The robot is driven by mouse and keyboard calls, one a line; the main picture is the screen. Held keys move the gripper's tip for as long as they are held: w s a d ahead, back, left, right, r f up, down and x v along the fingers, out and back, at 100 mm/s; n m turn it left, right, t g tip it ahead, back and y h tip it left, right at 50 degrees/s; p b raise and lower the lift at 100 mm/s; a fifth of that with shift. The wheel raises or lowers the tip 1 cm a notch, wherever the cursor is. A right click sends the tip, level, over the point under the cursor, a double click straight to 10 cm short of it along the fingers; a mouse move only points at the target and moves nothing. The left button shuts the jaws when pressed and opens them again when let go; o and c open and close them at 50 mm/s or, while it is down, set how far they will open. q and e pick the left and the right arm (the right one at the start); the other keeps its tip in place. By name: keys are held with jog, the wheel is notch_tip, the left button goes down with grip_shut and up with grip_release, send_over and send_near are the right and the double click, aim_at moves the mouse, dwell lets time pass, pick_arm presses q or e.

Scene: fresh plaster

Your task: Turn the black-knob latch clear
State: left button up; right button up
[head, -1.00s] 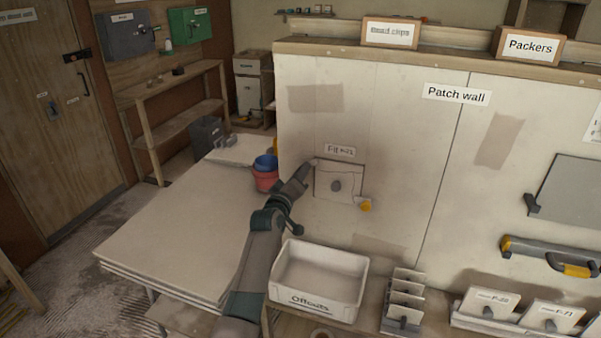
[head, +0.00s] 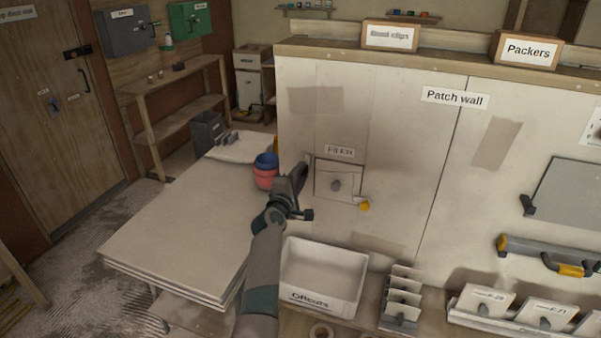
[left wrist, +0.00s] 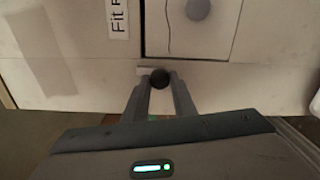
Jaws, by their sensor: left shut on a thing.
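The black knob (left wrist: 160,76) sits between the fingertips of my left gripper (left wrist: 160,82) in the left wrist view, and the jaws are shut on it. A pale latch bar (left wrist: 145,70) shows beside the knob, at the panel's edge. In the head view my left gripper (head: 301,170) is at the left edge of the small square panel (head: 349,177) and hides the black knob. The panel has a grey round knob (head: 336,185) in its middle. A yellow-knob latch (head: 365,205) is at its lower right. My right gripper is not in view.
A white Offcuts bin (head: 318,302) stands below the panel. Red and blue tubs (head: 265,170) stand on the stacked boards (head: 180,230) just left of my gripper. A rack of small plates (head: 400,315) is right of the bin.

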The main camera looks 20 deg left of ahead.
pick_arm(q)
jog(key=shift+f+n, duration=0.1)
jog(key=shift+n, duration=0.5)
jog(key=o, duration=1)
jog(key=shift+o, duration=0.2)
jog(key=s+p, duration=0.7)
jog(key=s, duration=1)
jog(key=shift+s+a+p, duration=0.2)
jog(key=shift+a+p, duration=0.1)
